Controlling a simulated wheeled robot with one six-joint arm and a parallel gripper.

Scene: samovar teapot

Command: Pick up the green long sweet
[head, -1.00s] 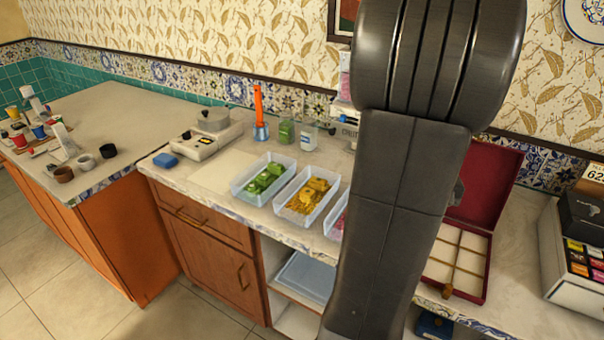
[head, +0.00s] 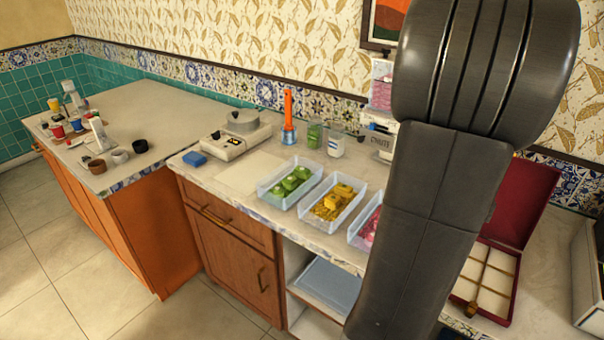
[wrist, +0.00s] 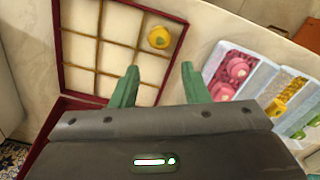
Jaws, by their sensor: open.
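Green sweets (head: 291,183) lie in a clear tray (head: 270,200) on the counter in the head view; I cannot tell their separate shapes well. In the wrist view a few green pieces (wrist: 299,134) show at the lower right edge. My gripper (wrist: 158,82) is open and empty in the wrist view, its two green fingers apart. It is over the front of the red divided box (wrist: 62,40), to the left of the sweet trays. My arm hides part of the counter in the head view.
Trays of yellow sweets (head: 338,203) and pink sweets (head: 371,225) stand beside the green ones. A round yellow sweet (wrist: 159,37) sits in a box compartment.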

